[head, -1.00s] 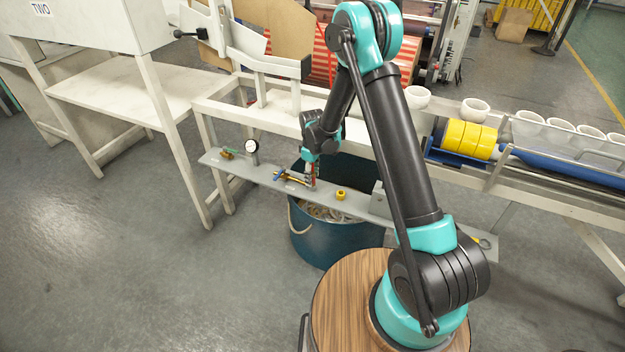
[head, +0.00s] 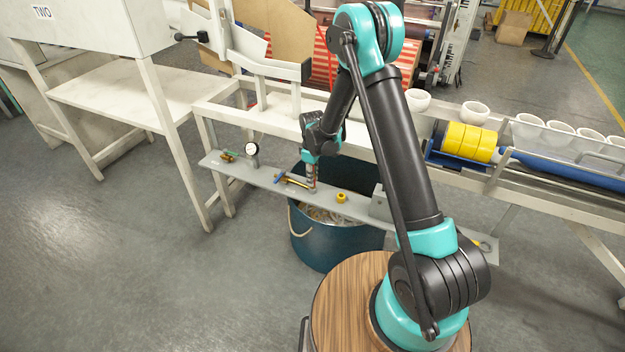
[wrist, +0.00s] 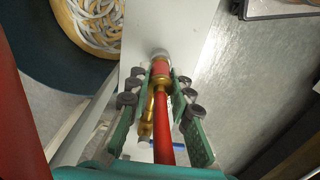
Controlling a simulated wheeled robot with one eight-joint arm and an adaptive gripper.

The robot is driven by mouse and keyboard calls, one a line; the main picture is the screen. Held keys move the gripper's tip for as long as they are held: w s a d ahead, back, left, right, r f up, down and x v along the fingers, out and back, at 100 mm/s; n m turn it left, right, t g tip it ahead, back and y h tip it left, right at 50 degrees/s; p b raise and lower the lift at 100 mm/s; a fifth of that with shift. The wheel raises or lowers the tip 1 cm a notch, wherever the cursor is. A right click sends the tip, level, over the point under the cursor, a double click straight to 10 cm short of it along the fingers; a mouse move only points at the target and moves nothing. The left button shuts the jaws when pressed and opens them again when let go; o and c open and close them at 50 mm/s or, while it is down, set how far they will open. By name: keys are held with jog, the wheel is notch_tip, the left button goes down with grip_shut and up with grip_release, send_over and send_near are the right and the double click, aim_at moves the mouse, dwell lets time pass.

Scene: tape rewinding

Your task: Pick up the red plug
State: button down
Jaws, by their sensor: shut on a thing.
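The red plug (wrist: 162,69) shows in the wrist view as a red and brass piece between my fingers, with a red length running toward the camera. My gripper (wrist: 160,86) is shut on it, a green finger pad on each side. Its far end is close to the grey metal shelf (wrist: 199,48); I cannot tell whether it touches. In the head view my gripper (head: 311,185) points down at the middle of the narrow shelf, and the plug is mostly hidden there.
A brass tool with a blue handle (head: 290,180) lies just left of my gripper. A yellow ring (head: 341,197) is on its right. A dial gauge (head: 252,149) stands further left on the shelf. A dark blue bucket (head: 335,250) stands below.

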notch_tip(320, 180, up, 20)
jog(key=shift+f, duration=0.2)
dwell(0.4)
